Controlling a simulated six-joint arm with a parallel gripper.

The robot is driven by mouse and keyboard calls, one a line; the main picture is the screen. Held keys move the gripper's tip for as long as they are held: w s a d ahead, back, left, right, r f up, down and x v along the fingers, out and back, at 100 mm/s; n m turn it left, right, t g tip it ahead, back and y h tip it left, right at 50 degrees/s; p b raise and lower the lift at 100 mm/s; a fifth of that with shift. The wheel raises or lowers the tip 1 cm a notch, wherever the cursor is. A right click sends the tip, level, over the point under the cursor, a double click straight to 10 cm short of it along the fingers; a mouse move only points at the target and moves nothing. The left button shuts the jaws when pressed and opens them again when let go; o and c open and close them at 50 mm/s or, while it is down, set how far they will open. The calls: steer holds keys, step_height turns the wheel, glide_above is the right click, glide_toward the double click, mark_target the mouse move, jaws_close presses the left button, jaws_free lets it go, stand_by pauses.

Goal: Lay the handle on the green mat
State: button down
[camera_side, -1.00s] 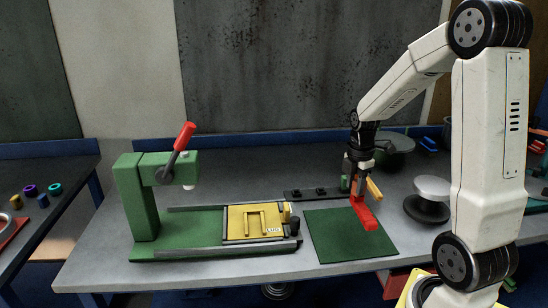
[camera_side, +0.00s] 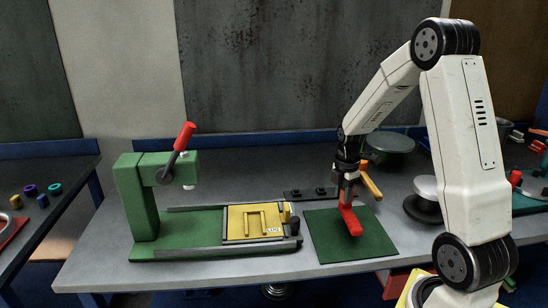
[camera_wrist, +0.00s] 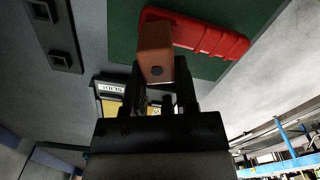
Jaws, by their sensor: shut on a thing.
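The red handle (camera_side: 351,221) hangs below my gripper (camera_side: 347,199) in the side view, over the green mat (camera_side: 325,240). My gripper is shut on the handle's upright end. In the wrist view, the handle's red bar (camera_wrist: 208,36) stretches to the right from a brownish block (camera_wrist: 155,48) between the fingers of my gripper (camera_wrist: 160,88). The green mat (camera_wrist: 124,38) lies behind it. The handle's lower part is within the mat's outline in the side view. I cannot tell whether it touches the mat.
A green press (camera_side: 140,195) with a red-tipped lever and a yellow plate (camera_side: 256,222) stands left of the mat. A dark strip (camera_side: 300,195) lies behind the mat. An orange bar (camera_side: 372,186) stands close behind my gripper. A round silver-topped thing (camera_side: 424,190) stands to the right.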

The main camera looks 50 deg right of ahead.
mark_target(341, 204)
steer(key=shift+f, duration=1.55)
steer(key=shift+f, duration=0.15)
steer(key=shift+c, duration=1.9)
jaws_free()
step_height(341, 204, up, 12)
steer(key=shift+r, duration=0.15)
